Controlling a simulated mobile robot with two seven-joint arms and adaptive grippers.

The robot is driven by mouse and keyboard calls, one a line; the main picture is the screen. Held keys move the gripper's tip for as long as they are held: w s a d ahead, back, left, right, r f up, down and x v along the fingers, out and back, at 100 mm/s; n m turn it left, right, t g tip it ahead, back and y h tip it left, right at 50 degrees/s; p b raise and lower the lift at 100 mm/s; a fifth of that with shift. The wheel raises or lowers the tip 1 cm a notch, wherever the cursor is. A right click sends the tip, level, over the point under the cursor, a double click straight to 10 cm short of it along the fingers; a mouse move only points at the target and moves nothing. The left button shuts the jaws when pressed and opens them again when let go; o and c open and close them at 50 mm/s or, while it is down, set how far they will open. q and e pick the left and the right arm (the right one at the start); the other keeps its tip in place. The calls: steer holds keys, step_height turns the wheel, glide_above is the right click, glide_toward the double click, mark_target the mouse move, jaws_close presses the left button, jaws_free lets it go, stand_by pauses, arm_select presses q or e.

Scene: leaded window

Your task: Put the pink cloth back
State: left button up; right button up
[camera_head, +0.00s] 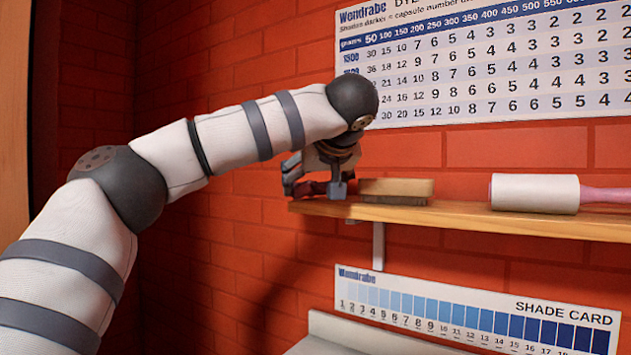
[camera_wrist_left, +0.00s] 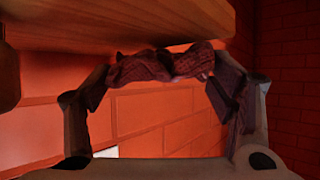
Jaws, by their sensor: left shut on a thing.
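The pink cloth (camera_wrist_left: 160,67) looks like a dark reddish, crumpled bundle in the left wrist view. It spans the gap between the two fingers of my left gripper (camera_wrist_left: 165,82), which is shut on it. In the head view my left gripper (camera_head: 318,185) is at the left end of the wooden shelf (camera_head: 470,217), with a bit of the cloth (camera_head: 309,188) showing beside the fingers. Whether the cloth touches the shelf I cannot tell. My right gripper is not in view.
A wooden block brush (camera_head: 397,187) lies on the shelf just right of my left gripper. A white roller (camera_head: 535,193) with a pink handle lies farther right. A number chart (camera_head: 490,65) hangs above and a blue shade card (camera_head: 475,315) below. Red brick wall stands behind.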

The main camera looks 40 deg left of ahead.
arm_select(q)
steer(key=shift+d, duration=0.1)
steer(key=o, duration=0.3)
steer(key=shift+f, duration=0.15)
steer(key=o, duration=0.4)
steer(key=shift+o, duration=0.2)
steer(key=shift+s+d+r, duration=0.1)
steer(key=shift+r, duration=0.25)
steer(key=v, duration=1.1)
steer(key=shift+s+d, duration=0.2)
steer(key=shift+d, duration=0.05)
